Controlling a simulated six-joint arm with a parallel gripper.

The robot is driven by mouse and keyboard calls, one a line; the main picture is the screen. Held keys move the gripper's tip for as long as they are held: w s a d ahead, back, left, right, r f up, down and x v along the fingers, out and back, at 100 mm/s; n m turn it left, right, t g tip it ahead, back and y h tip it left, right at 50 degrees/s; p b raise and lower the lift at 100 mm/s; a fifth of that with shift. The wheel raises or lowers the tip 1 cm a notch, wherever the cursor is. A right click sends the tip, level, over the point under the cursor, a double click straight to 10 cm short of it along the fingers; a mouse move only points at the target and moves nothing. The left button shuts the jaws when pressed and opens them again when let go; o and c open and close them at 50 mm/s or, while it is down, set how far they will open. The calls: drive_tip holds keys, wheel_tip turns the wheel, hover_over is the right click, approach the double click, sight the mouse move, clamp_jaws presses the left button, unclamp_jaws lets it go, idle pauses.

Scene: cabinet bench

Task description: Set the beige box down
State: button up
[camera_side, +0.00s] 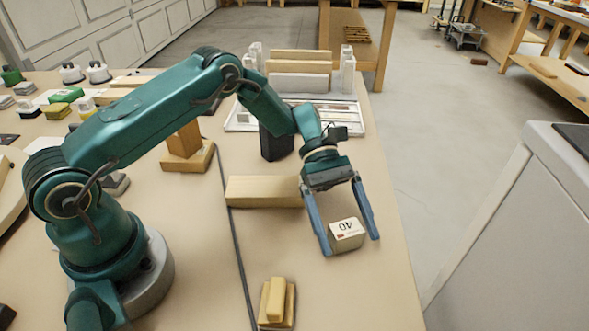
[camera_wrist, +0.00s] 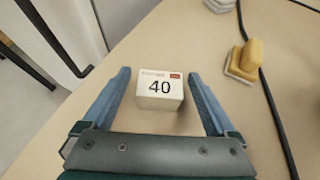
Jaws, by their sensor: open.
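The beige box (camera_side: 345,234) has a white top marked "40" and sits on the bench near its right edge in the side view. In the wrist view the box (camera_wrist: 160,90) lies between the fingers, near their tips. My gripper (camera_side: 351,245) is open around the box, one blue finger on each side. In the wrist view my gripper (camera_wrist: 164,73) shows gaps between the box and both fingers. The box looks upright and rests on the bench top.
A long wooden block (camera_side: 264,191) lies left of my gripper. Stacked yellow blocks (camera_side: 276,301) stand nearer the front, beside a black cable (camera_side: 240,262). A tray (camera_side: 237,121) and upright blocks are behind. The bench (camera_side: 375,290) is clear in front of the box.

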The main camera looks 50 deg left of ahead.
drive_tip(key=v, duration=1.1)
drive_tip(key=shift+w+a+r, duration=0.1)
drive_tip(key=shift+a+r, duration=0.1)
drive_tip(key=shift+r, duration=0.05)
drive_tip(key=s+r+m+t+y, duration=0.5)
drive_tip(key=s+r+m+y, duration=0.15)
drive_tip(key=r, duration=0.45)
drive_tip(key=s+a+f+m+t+y, duration=0.1)
drive_tip(key=s+a+m+t+y, duration=0.1)
drive_tip(key=s, duration=0.4)
drive_tip(key=s+a+m+t+y, duration=0.2)
drive_tip(key=s+m+t+y, duration=0.1)
drive_tip(key=s+m, duration=0.2)
drive_tip(key=shift+s+f, duration=0.4)
drive_tip(key=shift+s, duration=0.25)
